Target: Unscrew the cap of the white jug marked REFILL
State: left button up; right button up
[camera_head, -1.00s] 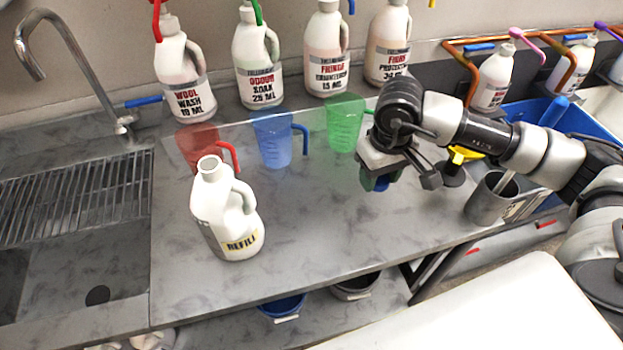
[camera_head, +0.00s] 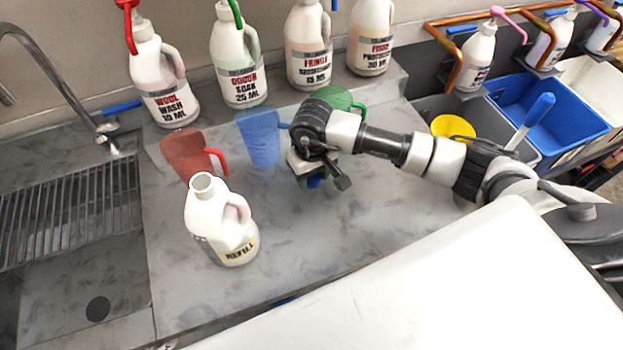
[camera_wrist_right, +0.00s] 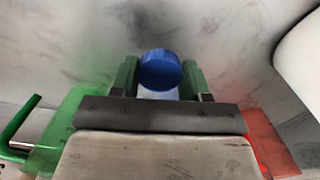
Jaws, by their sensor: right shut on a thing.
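The white jug marked REFILL (camera_head: 225,232) stands upright on the grey bench in the head view. Its round mouth at the top is uncovered, with no cap on it. My right gripper (camera_head: 315,180) is to the right of the jug, apart from it and above the bench. In the right wrist view, its two green fingertips (camera_wrist_right: 160,78) are shut on a round blue cap (camera_wrist_right: 160,68). The cap's underside is hidden. A white shape at the wrist view's upper right may be the jug; I cannot tell. My left gripper is not in view.
Translucent red (camera_head: 188,155), blue (camera_head: 259,138) and green (camera_head: 338,97) measuring jugs stand behind. Several labelled pump bottles line the wall, including the WOOL WASH bottle (camera_head: 160,85). A sink with a drain rack (camera_head: 70,215) is left.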

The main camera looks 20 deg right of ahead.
aim_at(312, 191)
jog(key=shift+s+f+p, duration=0.1)
jog(key=shift+f+p, duration=0.2)
jog(key=shift+f, duration=0.05)
notch_tip(312, 191, down, 2)
jog(key=shift+f+p, duration=0.2)
jog(key=shift+p, duration=0.35)
jog(key=shift+f, duration=0.5)
jog(key=shift+f+b, duration=0.2)
jog(key=shift+b, duration=0.15)
jog(key=o, duration=1)
jog(key=shift+r, duration=0.1)
